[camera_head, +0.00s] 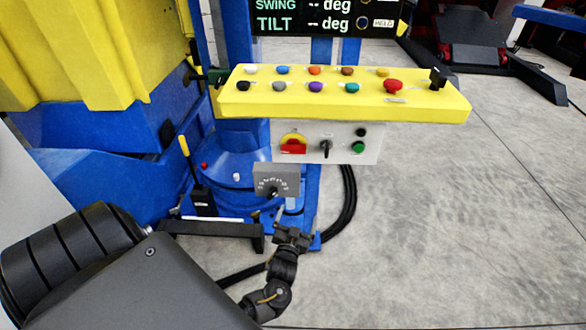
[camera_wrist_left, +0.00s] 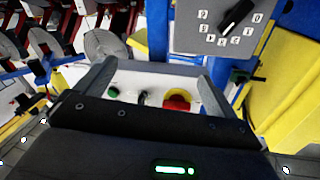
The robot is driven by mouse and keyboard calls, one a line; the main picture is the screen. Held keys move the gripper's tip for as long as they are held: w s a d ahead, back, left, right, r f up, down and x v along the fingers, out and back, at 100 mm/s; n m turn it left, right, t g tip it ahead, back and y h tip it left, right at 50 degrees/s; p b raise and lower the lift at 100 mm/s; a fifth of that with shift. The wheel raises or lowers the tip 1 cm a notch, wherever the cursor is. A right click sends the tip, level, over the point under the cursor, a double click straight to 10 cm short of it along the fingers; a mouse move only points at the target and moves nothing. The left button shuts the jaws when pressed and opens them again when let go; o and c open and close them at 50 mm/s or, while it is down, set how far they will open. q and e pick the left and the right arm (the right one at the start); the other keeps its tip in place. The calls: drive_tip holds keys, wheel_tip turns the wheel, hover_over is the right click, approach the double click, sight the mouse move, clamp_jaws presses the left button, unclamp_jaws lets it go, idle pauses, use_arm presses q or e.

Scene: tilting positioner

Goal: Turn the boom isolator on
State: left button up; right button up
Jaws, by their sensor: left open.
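A white panel (camera_head: 335,155) under the yellow console carries a red handle on a yellow plate (camera_head: 293,146), which looks like an isolator switch. Beside it are a black selector (camera_head: 326,148) and a green button (camera_head: 358,147). My left gripper (camera_head: 291,232) is below the panel and the grey dial box, apart from the red handle. In the left wrist view the open, empty fingers (camera_wrist_left: 156,72) frame the white panel, with the red handle (camera_wrist_left: 178,100) near the right finger. My right gripper is not in view.
A grey dial box (camera_head: 277,181) with a pointer stands just above my left gripper and shows in the left wrist view (camera_wrist_left: 220,25). The yellow console (camera_head: 430,105) with several buttons overhangs the panel. Black cables (camera_head: 347,205) hang at right.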

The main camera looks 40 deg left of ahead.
sight(293, 153)
use_arm(q)
wheel_tip(293, 153, up, 13)
drive_tip(key=a+n+t+y+b, duration=0.2)
drive_tip(key=n+y, duration=0.3)
drive_tip(key=y, duration=0.1)
drive_tip(key=shift+g+h, duration=0.3)
drive_tip(key=x, duration=1)
drive_tip(key=shift+a+r+p, duration=0.1)
drive_tip(key=shift+a+p, duration=0.1)
drive_tip(key=shift+p, duration=0.2)
drive_tip(key=shift+w+a+r, duration=0.1)
drive_tip(key=shift+w+a, duration=0.05)
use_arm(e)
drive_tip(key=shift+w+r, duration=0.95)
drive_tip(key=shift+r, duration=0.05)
use_arm(q)
drive_tip(key=c, duration=1)
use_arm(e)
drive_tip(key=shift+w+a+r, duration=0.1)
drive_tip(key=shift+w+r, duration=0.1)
